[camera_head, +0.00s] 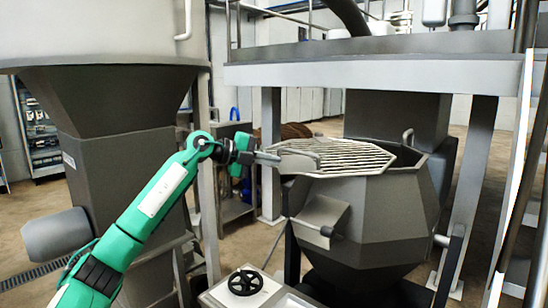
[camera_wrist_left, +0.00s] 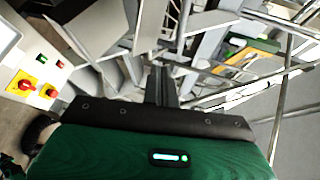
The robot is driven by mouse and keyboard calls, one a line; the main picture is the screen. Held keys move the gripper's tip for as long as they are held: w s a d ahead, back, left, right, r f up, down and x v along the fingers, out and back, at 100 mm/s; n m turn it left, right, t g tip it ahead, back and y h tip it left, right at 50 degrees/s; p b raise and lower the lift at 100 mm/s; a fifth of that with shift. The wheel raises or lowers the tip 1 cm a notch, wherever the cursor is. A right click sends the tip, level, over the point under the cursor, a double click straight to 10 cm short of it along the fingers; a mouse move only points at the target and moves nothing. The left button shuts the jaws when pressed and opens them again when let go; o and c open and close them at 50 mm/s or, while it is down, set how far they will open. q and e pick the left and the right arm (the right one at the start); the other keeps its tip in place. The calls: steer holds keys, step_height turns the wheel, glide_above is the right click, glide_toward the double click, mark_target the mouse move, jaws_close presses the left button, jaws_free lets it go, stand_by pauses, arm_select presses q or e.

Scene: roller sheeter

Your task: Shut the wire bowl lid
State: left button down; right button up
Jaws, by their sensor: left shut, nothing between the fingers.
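The wire bowl lid (camera_head: 345,156), a grid of pale parallel bars, lies across the left and front part of the bowl's mouth in the head view. The dark grey faceted bowl (camera_head: 390,208) stands under it, and a dark gap shows at the mouth's right rear. My left gripper (camera_head: 276,157) is at the lid's left edge, shut with nothing between its fingers. I cannot tell whether it touches the bars. In the left wrist view its fingers (camera_wrist_left: 161,85) point away from me, with thin metal bars beyond. My right gripper is not in view.
A grey box-like chute (camera_head: 320,218) sticks out from the bowl's front left. A black handwheel (camera_head: 245,281) is at the front. A grey platform beam (camera_head: 390,75) runs above and behind the bowl. A large hopper (camera_head: 110,110) stands left. A control panel (camera_wrist_left: 35,75) shows in the wrist view.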

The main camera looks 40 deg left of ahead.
arm_select(q)
steer(key=r+p+x, duration=0.1)
steer(key=p+x, duration=0.3)
steer(key=x, duration=0.6)
steer(key=shift+w+d, duration=0.3)
steer(key=shift+w, duration=0.1)
